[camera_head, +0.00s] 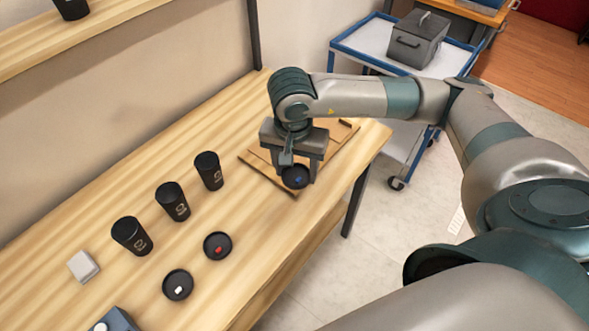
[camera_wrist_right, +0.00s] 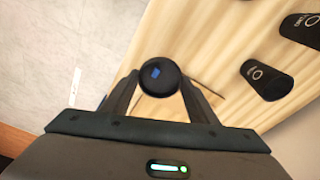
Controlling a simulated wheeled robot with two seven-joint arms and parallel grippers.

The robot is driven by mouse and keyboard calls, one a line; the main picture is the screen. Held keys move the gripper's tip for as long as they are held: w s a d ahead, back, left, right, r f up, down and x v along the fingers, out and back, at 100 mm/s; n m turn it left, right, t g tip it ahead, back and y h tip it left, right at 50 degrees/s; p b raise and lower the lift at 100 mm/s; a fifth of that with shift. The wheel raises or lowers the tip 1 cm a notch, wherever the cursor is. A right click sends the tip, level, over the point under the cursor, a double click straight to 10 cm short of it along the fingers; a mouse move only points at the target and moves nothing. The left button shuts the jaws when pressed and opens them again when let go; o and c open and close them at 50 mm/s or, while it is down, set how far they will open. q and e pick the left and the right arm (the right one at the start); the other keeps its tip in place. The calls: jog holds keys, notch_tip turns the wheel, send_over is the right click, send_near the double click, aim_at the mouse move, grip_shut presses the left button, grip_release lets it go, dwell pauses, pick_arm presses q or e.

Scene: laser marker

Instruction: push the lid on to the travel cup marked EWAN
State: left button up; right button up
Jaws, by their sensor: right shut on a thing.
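My right gripper (camera_head: 295,172) is shut on a round black lid with a blue tab (camera_head: 296,178). It holds the lid above the front edge of a wooden tray at the table's far end. In the right wrist view the lid (camera_wrist_right: 159,77) sits between the two fingers. Three black travel cups stand upright in a row: a near one (camera_head: 132,237), a middle one (camera_head: 172,202) and a far one (camera_head: 208,171). Each has a pale emblem and small lettering; I cannot read which is EWAN. My left gripper is out of view.
A lid with a red tab (camera_head: 217,245) and one with a white tab (camera_head: 178,285) lie on the table before the cups. A grey block (camera_head: 84,266) and a blue-grey device (camera_head: 115,321) are at the near left. The wooden tray (camera_head: 258,171) lies under my gripper.

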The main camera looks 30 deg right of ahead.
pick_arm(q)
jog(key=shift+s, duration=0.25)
